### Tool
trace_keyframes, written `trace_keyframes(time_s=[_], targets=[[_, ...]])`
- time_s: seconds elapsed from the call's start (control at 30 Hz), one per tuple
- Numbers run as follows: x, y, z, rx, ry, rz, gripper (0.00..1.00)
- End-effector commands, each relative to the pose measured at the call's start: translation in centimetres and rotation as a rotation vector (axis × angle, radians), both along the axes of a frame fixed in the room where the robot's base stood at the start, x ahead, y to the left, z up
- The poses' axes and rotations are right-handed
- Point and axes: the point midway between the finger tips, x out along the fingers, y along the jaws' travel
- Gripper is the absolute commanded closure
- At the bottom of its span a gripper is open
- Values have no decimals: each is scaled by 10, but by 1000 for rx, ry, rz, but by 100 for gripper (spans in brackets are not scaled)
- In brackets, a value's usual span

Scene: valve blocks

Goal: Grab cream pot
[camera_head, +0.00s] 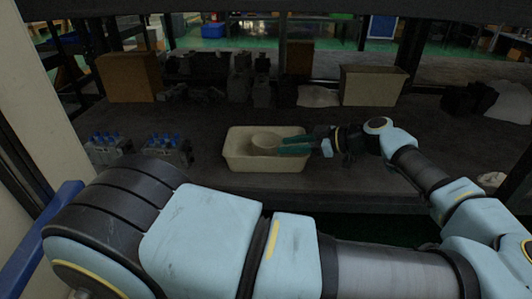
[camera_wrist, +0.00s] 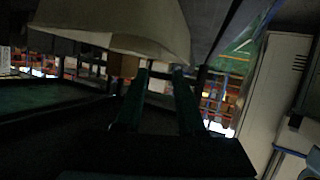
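The cream pot (camera_head: 267,141) is a round cream form that shows inside a cream rectangular bin (camera_head: 238,162) on the dark shelf. My gripper (camera_head: 281,146) comes in from the right over the bin's right side. Its two green fingers point left, with their tips close to the pot's right side; I cannot tell if they touch it. In the wrist view the green fingers (camera_wrist: 164,72) stand apart with a gap between them and nothing visible held. A large cream surface fills the top of the wrist view; I cannot tell which object it is.
Two grey valve blocks with blue tops (camera_head: 167,147) stand left of the bin. A brown box (camera_head: 128,77), dark parts and a cream box (camera_head: 371,85) line the back. The shelf (camera_head: 205,185) is bare in front of the bin.

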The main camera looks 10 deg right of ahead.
Motion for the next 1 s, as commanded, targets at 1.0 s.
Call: trace_keyframes(time_s=[1.0], targets=[[39, 56, -25, 0, 3, 2, 74]])
